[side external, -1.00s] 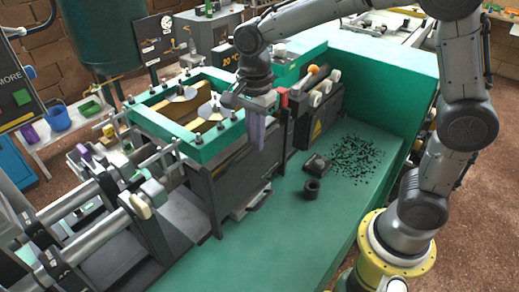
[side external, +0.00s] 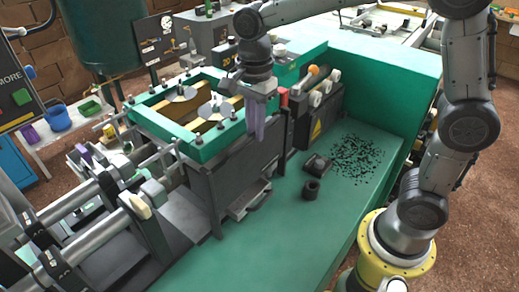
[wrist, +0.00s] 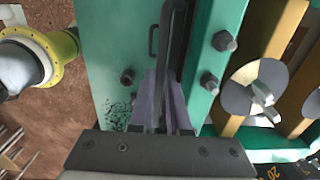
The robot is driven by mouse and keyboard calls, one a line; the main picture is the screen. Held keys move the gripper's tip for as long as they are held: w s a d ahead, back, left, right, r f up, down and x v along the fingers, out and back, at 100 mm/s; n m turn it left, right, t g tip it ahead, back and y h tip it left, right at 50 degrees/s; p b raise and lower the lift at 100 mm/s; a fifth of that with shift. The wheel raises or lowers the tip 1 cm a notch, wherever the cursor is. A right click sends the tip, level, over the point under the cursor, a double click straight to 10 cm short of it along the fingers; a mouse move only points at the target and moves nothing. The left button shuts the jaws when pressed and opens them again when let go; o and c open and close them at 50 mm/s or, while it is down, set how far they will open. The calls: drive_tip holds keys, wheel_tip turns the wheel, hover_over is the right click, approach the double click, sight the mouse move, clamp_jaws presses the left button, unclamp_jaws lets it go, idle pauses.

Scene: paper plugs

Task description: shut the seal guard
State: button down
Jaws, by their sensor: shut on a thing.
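The seal guard seems to be the dark grey panel (side external: 232,182) on the near side of the green square frame (side external: 203,152) in the side view; I cannot tell its exact gap to the frame. My gripper (side external: 256,132), with purple fingers, points down at the panel's upper right edge. In the wrist view my gripper (wrist: 167,85) is shut on a dark bar (wrist: 176,35), which looks like the guard's handle or edge. The fingers hide part of it.
Bolts and round metal discs (wrist: 255,90) sit on the frame beside my gripper. Metal bars and clamps (side external: 135,205) stand at left.

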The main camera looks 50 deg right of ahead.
drive_tip(key=shift+r, duration=0.95)
drive_tip(key=c, duration=1.2)
unclamp_jaws()
drive_tip(key=shift+o, duration=0.8)
drive_tip(key=shift+f, duration=0.15)
drive_tip(key=shift+r, duration=3.45)
